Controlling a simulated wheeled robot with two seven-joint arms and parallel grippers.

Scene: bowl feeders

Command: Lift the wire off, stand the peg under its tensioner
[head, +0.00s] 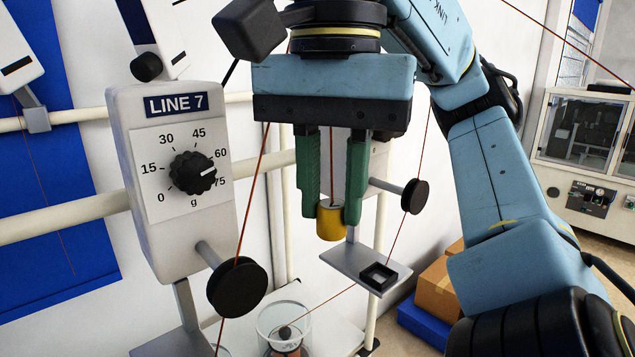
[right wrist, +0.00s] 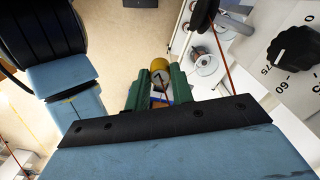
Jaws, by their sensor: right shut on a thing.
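My right gripper (head: 332,212) is shut on a short yellow peg (head: 331,226) with a grey top, held between its green fingertips. The peg also shows between the fingertips in the right wrist view (right wrist: 160,64). Behind the gripper is a tensioner, mostly hidden, with a black pulley (head: 415,196) and a grey shelf (head: 345,262) bearing a square black socket (head: 378,277). The peg is left of the socket and appears above the shelf. A thin copper wire (head: 395,240) runs by that pulley. Another wire strand shows between the fingers; I cannot tell whether it touches the peg. My left gripper is out of view.
The LINE 7 tensioner (head: 180,125) stands left of my gripper, with a dial, a black pulley (head: 237,287) and its own wire (head: 254,190). Boxes (head: 437,290) and a machine (head: 590,140) stand at right.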

